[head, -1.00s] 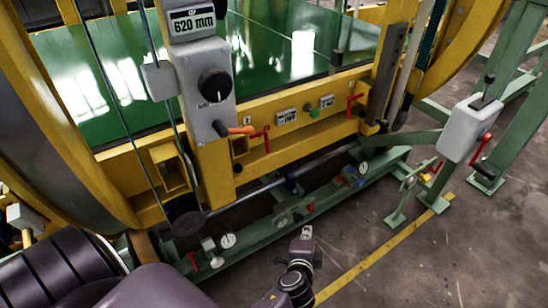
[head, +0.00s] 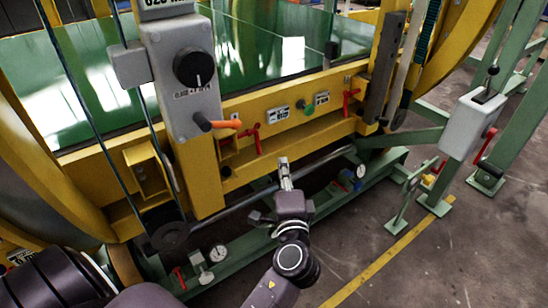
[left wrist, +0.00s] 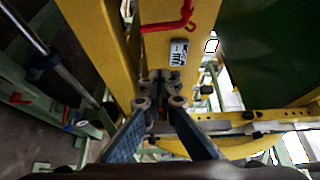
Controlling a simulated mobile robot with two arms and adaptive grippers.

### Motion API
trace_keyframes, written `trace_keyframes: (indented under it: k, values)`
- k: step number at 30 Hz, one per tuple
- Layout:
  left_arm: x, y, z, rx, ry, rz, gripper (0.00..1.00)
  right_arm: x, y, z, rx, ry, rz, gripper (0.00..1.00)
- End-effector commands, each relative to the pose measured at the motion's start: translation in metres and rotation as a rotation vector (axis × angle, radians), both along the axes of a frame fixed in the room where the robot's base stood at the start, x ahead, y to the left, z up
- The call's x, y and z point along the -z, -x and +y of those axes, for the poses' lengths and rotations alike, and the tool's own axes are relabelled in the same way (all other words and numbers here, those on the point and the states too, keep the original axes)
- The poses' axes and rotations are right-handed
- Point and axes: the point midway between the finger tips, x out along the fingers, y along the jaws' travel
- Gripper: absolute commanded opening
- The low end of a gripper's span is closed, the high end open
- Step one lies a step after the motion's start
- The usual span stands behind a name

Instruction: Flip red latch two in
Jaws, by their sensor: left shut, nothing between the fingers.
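A red latch (head: 253,137) sits on the yellow beam just right of an orange handle. A second red latch (head: 350,98) sits further right on the same beam. I cannot tell which is number two. My left gripper (head: 284,165) is shut and empty, in front of the beam, below and between the two latches, apart from both. In the left wrist view its blue fingers (left wrist: 158,80) come together at the tips. A red latch (left wrist: 172,22) and a label plate (left wrist: 178,52) lie above the tips there. My right gripper is out of view.
A green knob (head: 308,109) lies between label plates. A grey rod (head: 235,203) and green lower frame (head: 255,238) run below the beam.

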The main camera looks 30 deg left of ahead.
Motion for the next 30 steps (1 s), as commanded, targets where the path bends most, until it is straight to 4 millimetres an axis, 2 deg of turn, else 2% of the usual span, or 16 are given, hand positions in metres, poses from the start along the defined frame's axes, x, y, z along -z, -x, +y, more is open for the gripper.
trace_keyframes:
  k: [7,14,16,21,30]
  values:
    - [-0.002,-0.038,0.029,-0.002,-0.002,-0.005,0.00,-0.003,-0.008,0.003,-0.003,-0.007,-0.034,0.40]
    - [-0.002,-0.076,0.058,-0.002,-0.002,-0.002,0.00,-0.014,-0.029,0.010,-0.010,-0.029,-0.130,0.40]
    - [0.001,-0.061,0.065,-0.002,0.000,0.001,0.00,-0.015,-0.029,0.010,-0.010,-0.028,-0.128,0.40]
    - [0.001,-0.045,0.074,-0.001,0.000,0.001,0.00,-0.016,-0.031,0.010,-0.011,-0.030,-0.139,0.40]
    - [0.000,-0.039,0.077,0.000,0.001,0.001,0.00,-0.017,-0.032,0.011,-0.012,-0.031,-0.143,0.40]
